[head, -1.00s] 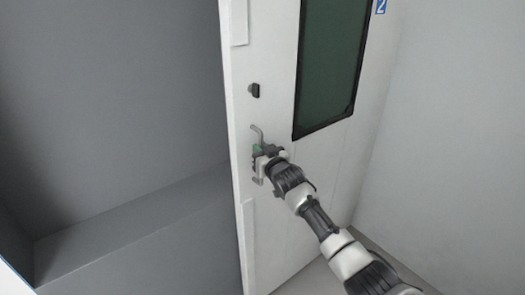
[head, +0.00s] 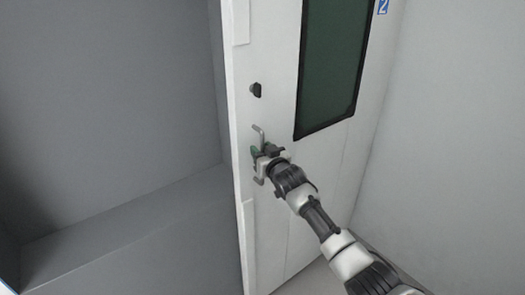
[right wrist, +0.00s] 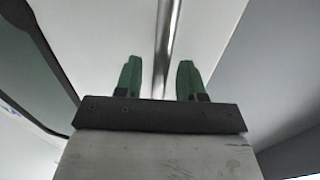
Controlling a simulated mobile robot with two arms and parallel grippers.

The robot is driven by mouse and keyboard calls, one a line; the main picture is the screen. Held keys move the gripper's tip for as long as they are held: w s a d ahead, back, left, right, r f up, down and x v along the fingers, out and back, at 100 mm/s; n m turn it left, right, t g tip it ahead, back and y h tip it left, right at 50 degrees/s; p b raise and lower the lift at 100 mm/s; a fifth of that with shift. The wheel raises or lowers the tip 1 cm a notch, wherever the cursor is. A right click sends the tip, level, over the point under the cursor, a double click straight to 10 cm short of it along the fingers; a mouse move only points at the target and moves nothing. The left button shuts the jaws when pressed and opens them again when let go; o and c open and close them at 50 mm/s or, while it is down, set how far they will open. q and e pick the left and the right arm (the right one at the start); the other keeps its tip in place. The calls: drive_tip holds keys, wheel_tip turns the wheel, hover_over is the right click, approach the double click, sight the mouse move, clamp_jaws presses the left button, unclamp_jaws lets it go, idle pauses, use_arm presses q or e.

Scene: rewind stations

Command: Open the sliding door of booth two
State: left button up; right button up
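The white door (head: 275,225) of booth two has a dark green window (head: 332,65) and a blue sign with a 2 (head: 382,6). A metal bar handle (head: 260,134) stands upright near its left edge. My right gripper (head: 256,152) is at the handle's middle, its fingers hiding part of the bar. In the right wrist view the green fingers (right wrist: 160,80) are spread, and the handle bar (right wrist: 168,40) runs between them with visible gaps beside it. My left gripper is not in view.
A small dark knob (head: 256,90) sits on the door above the handle. Left of the door edge is a grey recess with a dark wall (head: 100,110) and a ledge (head: 130,235). A pale wall (head: 450,130) stands at right.

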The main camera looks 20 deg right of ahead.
drive_tip(key=s+d+b, duration=0.1)
drive_tip(key=s+b, duration=0.1)
drive_tip(key=s, duration=0.8)
drive_tip(key=shift+s+d, duration=0.35)
drive_tip(key=s+d+f+g+h, duration=0.1)
drive_tip(key=s+f+g, duration=0.1)
drive_tip(key=f, duration=0.8)
drive_tip(key=s+d+f+g+h, duration=0.1)
drive_tip(key=s+f+g, duration=0.1)
drive_tip(key=f, duration=0.9)
drive_tip(key=s+f+g, duration=0.3)
drive_tip(key=s+f, duration=0.4)
drive_tip(key=f, duration=0.4)
drive_tip(key=s+f+g, duration=0.2)
drive_tip(key=s+f, duration=0.5)
drive_tip(key=f, duration=0.3)
drive_tip(key=s+f+g, duration=0.2)
drive_tip(key=s+f, duration=0.4)
drive_tip(key=s, duration=0.6)
drive_tip(key=s+a+f+g, duration=0.1)
drive_tip(key=s+f+g, duration=0.2)
drive_tip(key=s, duration=1)
drive_tip(key=s+f+g, duration=0.2)
drive_tip(key=s+f, duration=0.7)
drive_tip(key=s, duration=0.4)
drive_tip(key=shift+a+n+g+h, duration=0.3)
drive_tip(key=shift+a+g+h, duration=0.1)
